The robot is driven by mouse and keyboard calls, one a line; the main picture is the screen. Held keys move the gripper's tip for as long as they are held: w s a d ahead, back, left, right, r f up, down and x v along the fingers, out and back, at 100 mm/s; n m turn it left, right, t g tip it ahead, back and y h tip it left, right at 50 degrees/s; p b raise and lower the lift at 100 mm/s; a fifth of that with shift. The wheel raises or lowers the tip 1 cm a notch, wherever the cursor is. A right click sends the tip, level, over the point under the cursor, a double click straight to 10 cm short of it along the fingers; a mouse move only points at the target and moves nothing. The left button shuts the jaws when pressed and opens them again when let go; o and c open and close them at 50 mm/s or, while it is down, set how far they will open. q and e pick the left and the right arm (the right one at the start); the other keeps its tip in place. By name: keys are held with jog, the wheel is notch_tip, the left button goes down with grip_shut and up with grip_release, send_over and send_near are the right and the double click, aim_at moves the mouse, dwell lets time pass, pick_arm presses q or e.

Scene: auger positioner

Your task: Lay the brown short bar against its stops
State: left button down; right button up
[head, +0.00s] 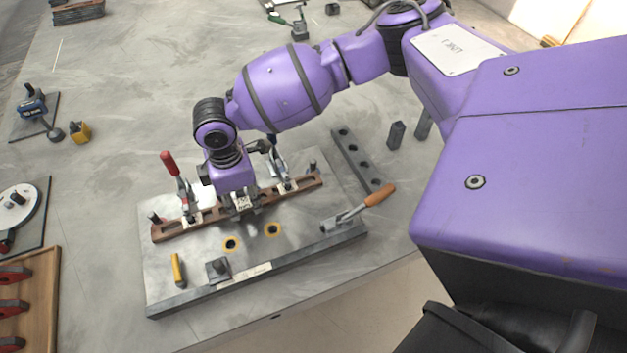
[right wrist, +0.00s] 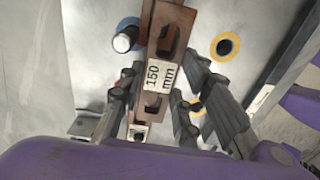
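A brown slotted bar (right wrist: 175,42) with a white "150 mm" label shows in the right wrist view, between my fingers. My right gripper (right wrist: 165,85) has a finger close against each long edge and looks shut on it. In the head view my right gripper (head: 243,206) points down over the metal fixture plate (head: 318,215). Brown bar pieces (head: 165,231) make a line across the plate; my gripper hides the middle, so I cannot tell the joins or stop contact. My left gripper is not in view.
A red-handled clamp (head: 171,167) rises at the line's left part and another clamp (head: 277,160) at its right. A holed dark bar (head: 352,153) lies behind.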

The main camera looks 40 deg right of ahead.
aim_at(243, 204)
jog(key=o, duration=0.4)
jog(key=shift+f, duration=0.1)
jog(key=shift+r, duration=0.3)
notch_tip(243, 204, up, 13)
jog(key=shift+f+p, duration=0.15)
jog(key=shift+p, duration=0.25)
jog(key=shift+f, duration=0.15)
